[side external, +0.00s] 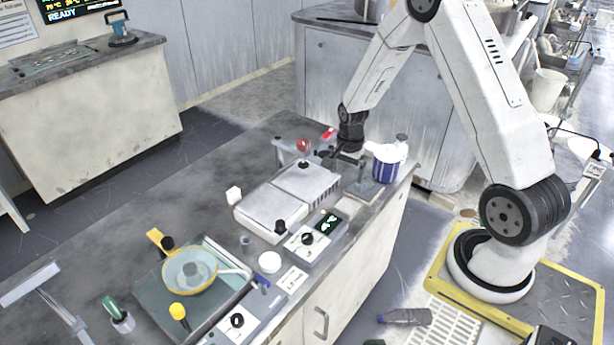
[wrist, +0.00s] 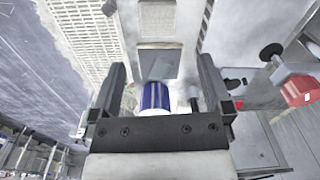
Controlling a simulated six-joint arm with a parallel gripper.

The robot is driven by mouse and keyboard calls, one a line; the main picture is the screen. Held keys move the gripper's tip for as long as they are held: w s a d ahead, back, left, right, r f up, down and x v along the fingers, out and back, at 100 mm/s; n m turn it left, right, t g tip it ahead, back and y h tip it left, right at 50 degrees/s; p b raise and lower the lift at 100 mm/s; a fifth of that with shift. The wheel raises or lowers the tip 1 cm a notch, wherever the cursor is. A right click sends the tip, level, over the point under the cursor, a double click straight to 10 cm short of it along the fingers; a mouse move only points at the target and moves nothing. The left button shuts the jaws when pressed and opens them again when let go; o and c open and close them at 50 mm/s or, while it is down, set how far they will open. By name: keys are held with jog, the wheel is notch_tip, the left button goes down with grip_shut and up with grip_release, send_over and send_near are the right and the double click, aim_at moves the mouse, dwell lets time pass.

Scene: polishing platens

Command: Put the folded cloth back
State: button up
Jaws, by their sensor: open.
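No thing in view is clearly a folded cloth. A blue-and-white striped container (side external: 385,172) with a white, lumpy top (side external: 388,152) stands at the right edge of the bench; I cannot tell whether that top is cloth. My gripper (side external: 352,158) is above the bench, just left of this container. In the wrist view my gripper (wrist: 161,68) is open, and the blue-and-white container (wrist: 156,96) shows between its fingers, partly hidden by the gripper body. I see nothing held. A grey plate (wrist: 159,63) lies beyond it; in the side view this seems to be the plate (side external: 364,190) with an upright post.
A two-part pale unit (side external: 270,215) stands left of my gripper, with a control box (side external: 312,240) in front. A yellow-rimmed bowl (side external: 190,270) sits in a tray at the front. A red knob (side external: 303,146) stands behind. Bare bench (side external: 235,160) lies at the back left.

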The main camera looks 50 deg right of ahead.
jog(key=s+a+r+n+t, duration=0.1)
jog(key=s+a+r+n, duration=0.4)
jog(key=a+n, duration=0.3)
jog(key=s+a+r+n+t, duration=0.1)
jog(key=s+a+r+n, duration=0.4)
jog(key=a+n, duration=0.3)
jog(key=shift+a+r, duration=0.85)
jog(key=shift+a, duration=0.4)
